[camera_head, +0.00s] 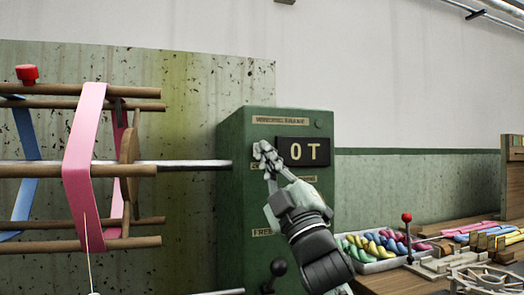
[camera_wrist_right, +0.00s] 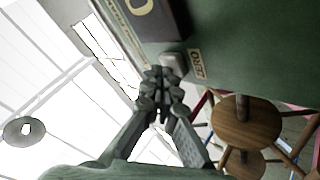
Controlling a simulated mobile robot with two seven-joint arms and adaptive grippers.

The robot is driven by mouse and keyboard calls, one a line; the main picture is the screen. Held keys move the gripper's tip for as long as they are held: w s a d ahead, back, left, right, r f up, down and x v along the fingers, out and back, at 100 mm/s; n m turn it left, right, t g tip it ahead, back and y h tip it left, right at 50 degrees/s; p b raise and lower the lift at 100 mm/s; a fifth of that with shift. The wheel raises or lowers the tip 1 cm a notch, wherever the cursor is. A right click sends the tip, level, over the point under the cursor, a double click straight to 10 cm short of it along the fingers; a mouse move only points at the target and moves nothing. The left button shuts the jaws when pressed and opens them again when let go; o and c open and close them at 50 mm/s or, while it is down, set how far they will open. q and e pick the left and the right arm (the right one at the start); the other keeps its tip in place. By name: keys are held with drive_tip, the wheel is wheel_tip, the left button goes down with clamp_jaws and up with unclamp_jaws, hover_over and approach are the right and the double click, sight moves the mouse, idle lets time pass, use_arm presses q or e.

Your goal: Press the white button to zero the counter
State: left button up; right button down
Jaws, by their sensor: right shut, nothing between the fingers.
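The green counter box (camera_head: 235,200) stands in the middle of the head view, with a dark display (camera_head: 303,151) whose characters look like "OT". In the right wrist view the pale button (camera_wrist_right: 174,63) sits on the green face beside a "ZERO" label (camera_wrist_right: 196,63). My right gripper (camera_head: 264,156) is shut and empty, its fingertips just left of the display in the head view. In the wrist view its fingertips (camera_wrist_right: 160,74) are right at the button's edge; I cannot tell whether they touch. In the head view the fingers cover the button's area. My left gripper is not in view.
A wooden reel (camera_head: 130,172) with pink and blue bands stands left of the box, its metal shaft (camera_head: 190,166) reaching toward it. A black-knobbed lever (camera_head: 278,268) is low in front. A tray of coloured skeins (camera_head: 362,267) and a red-knobbed lever (camera_head: 407,218) are at right.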

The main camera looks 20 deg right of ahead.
idle(0.5)
drive_tip(key=shift+s, duration=0.85)
drive_tip(key=s+p, duration=0.1)
drive_tip(key=s, duration=0.4)
drive_tip(key=shift+d, duration=0.1)
